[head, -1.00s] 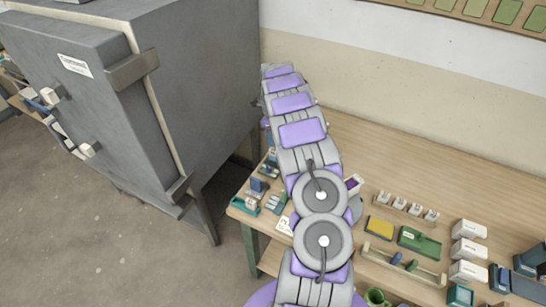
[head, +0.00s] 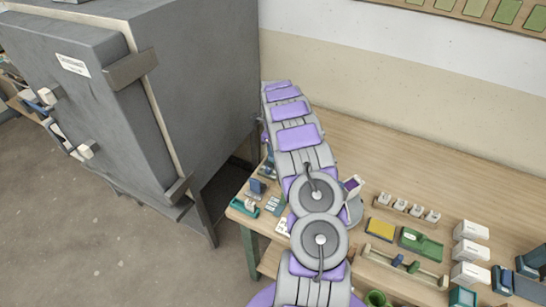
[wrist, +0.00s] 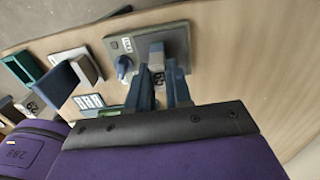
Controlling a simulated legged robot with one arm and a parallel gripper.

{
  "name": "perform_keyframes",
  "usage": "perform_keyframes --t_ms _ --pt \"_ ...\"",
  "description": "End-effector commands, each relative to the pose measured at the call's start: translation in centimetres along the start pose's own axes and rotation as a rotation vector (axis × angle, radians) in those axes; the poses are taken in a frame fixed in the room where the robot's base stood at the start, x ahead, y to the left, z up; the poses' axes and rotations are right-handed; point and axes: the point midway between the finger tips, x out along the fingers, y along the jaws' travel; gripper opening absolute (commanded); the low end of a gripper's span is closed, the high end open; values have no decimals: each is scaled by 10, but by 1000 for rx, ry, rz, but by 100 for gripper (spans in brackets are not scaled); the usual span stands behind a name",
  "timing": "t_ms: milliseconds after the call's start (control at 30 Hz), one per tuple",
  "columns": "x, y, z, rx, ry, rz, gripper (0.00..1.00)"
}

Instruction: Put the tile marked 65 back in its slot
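I cannot tell whether the tile touches this plate. No slot can be made out clearly. In the head view my arm hides the gripper and the tile.
Left in the wrist view are a blue upright piece (wrist: 57,86), a teal frame (wrist: 22,66) and a white numbered card (wrist: 88,102). In the head view, a grey kiln (head: 190,90) stands left of the wooden bench (head: 400,160). White boxes (head: 470,250) and trays occupy the bench's right part.

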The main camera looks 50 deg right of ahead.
Motion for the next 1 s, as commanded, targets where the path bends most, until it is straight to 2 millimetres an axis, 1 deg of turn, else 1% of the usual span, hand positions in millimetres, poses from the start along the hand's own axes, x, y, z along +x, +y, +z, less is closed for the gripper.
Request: perform_keyframes --t_ms 33,167,200,467,1000 --pt "0 0 0 0 0 0 14" --pt "0 0 0 0 0 1 2" --pt "0 0 0 0 0 1 0" --pt "-3 0 0 0 0 0 0" --pt "-45 0 0 0 1 1 0"
